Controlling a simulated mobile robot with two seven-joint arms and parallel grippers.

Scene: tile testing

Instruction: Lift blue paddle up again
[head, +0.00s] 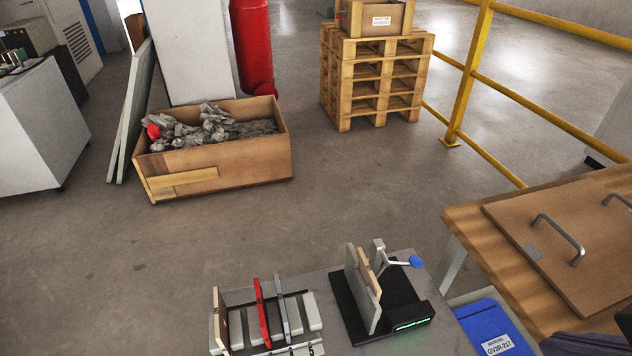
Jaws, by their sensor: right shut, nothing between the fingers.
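The blue paddle (417,262) is a small round blue end on a pale lever at the bottom centre-right of the head view. The lever sticks out to the right from a grey post on the black tile tester (352,312) and looks roughly level. A tile (362,288) stands upright in the tester, beside the post. My right gripper (624,322) shows only as a dark part at the lower right edge, well to the right of the paddle and apart from it. It is shut and holds nothing. My left gripper is out of view.
A rack (236,327) with several upright tiles stands left of the tester. A blue manual (488,327) lies right of it. A wooden table (468,222) with a handled board (545,278) is at right. A crate of rubble (225,180) stands on the floor behind.

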